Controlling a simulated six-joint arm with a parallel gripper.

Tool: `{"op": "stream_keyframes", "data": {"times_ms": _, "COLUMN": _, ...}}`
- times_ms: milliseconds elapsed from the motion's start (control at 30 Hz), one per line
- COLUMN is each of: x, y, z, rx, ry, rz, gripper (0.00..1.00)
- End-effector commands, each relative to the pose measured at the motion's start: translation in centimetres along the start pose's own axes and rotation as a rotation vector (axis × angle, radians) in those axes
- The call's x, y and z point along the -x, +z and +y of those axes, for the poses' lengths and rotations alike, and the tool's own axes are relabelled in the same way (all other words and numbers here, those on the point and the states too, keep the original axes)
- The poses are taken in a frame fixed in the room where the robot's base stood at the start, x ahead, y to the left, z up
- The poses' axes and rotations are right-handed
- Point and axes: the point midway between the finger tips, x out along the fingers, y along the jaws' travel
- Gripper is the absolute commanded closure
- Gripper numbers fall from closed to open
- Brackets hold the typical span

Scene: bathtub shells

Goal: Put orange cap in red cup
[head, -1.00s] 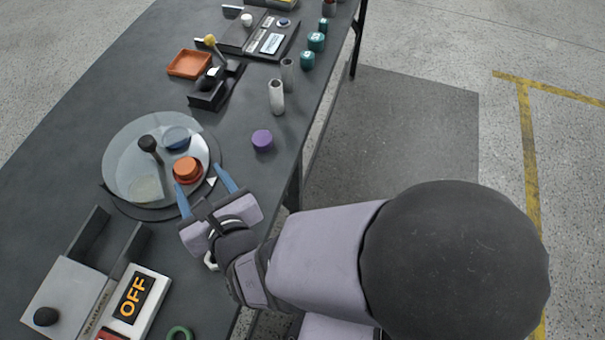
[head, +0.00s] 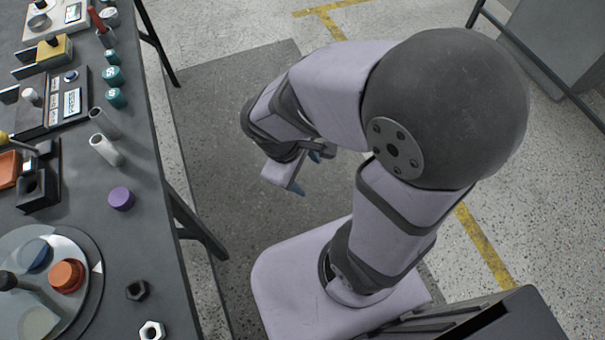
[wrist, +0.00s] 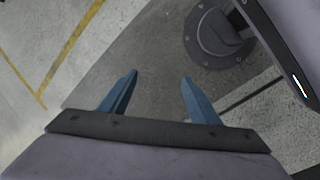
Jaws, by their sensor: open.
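The orange cap (head: 67,272) is on the round turntable-like plate (head: 92,306) at the lower left of the head view. Its round top sits on or in a slightly wider, redder round piece (head: 67,290), which looks like the red cup. How deep the cap sits is too small to tell. My gripper (head: 306,173) is off the table's right side, above the floor, well away from the cap. In the wrist view, its blue fingers (wrist: 158,80) are apart with nothing between them.
A blue disc (head: 37,254) and a black knob (head: 7,281) are on the plate. A purple cylinder (head: 121,198), hex nuts (head: 137,290), a white tube (head: 106,150) and teal caps (head: 116,98) stand nearby. The table's right edge is clear of my arm.

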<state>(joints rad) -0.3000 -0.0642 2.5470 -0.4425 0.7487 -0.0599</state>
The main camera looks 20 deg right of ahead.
Motion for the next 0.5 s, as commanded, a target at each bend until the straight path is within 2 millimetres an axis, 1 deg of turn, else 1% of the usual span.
{"op": "stream_keyframes", "data": {"times_ms": 33, "x": -0.11, "y": 0.61, "z": -0.12, "rx": -0.145, "ry": -0.061, "rz": 0.006, "gripper": 0.43}}
{"op": "stream_keyframes", "data": {"times_ms": 100, "x": -0.1, "y": 0.95, "z": -0.54, "rx": -0.316, "ry": -0.137, "rz": 0.016, "gripper": 0.43}}
{"op": "stream_keyframes", "data": {"times_ms": 200, "x": 0.08, "y": 0.95, "z": -0.85, "rx": -0.504, "ry": -0.217, "rz": 0.033, "gripper": 0.43}}
{"op": "stream_keyframes", "data": {"times_ms": 333, "x": 0.3, "y": 0.75, "z": -0.95, "rx": -0.648, "ry": -0.278, "rz": 0.049, "gripper": 0.43}}
{"op": "stream_keyframes", "data": {"times_ms": 500, "x": 0.42, "y": 0.61, "z": -0.98, "rx": -0.7, "ry": -0.3, "rz": 0.056, "gripper": 0.43}}
